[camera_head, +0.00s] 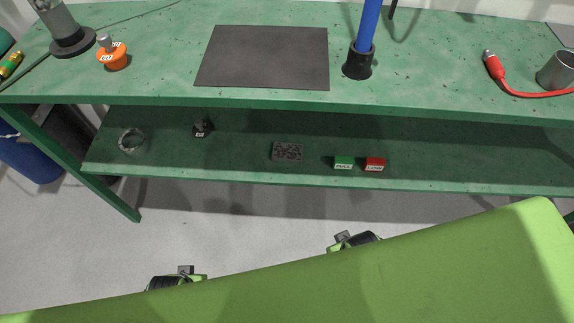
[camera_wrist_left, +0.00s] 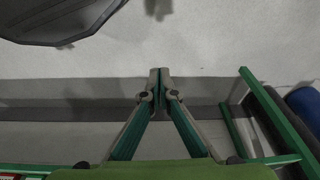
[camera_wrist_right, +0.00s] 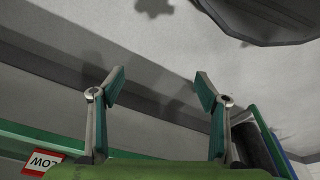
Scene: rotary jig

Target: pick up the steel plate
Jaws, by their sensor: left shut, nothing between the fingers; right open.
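A small, dark, speckled square plate (camera_head: 288,151) lies flat on the lower green shelf in the head view; it looks like the steel plate, though I cannot tell its metal for sure. A larger plain dark grey sheet (camera_head: 264,56) lies flat on the bench top above it. My left gripper (camera_wrist_left: 159,73) is shut with nothing between its fingers, in the left wrist view, over grey floor. My right gripper (camera_wrist_right: 159,76) is open and empty in the right wrist view. Neither gripper is clearly seen in the head view, and both are apart from the plate.
On the lower shelf (camera_head: 230,165) stand a green box (camera_head: 343,163), a red box (camera_head: 375,164), a clear ring-shaped object (camera_head: 131,140) and a small dark part (camera_head: 203,127). The bench top bears an orange knob (camera_head: 112,56), a blue rod in a black cup (camera_head: 358,62) and a red cable (camera_head: 512,82).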

